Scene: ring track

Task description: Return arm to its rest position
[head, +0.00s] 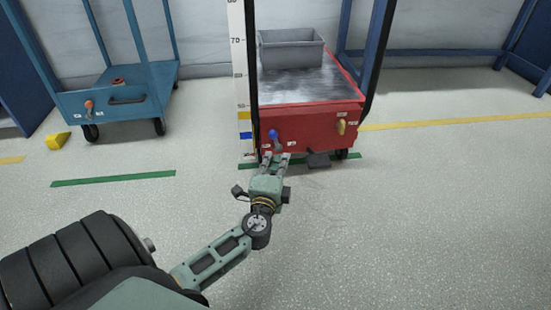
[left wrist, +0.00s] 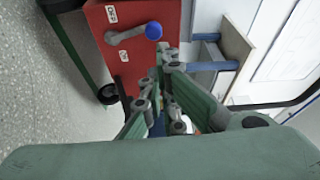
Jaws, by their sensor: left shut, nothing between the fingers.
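My left gripper (head: 275,160) is in front of the red cart (head: 310,132), just below the cart's lever with a blue knob (head: 272,134). In the left wrist view the gripper (left wrist: 160,75) is shut and empty, with the blue-knobbed lever (left wrist: 153,31) beyond its fingertips. I see no hold on the lever; whether the fingertips touch the cart's front I cannot tell. My left arm reaches forward from the bottom left of the head view. My right gripper is not in view.
The red cart carries a grey bin (head: 291,50). A blue cart (head: 118,93) stands at the left, near a yellow block (head: 58,141). Green floor strips (head: 114,179) and a yellow line (head: 455,120) mark the floor. The floor at the right is clear.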

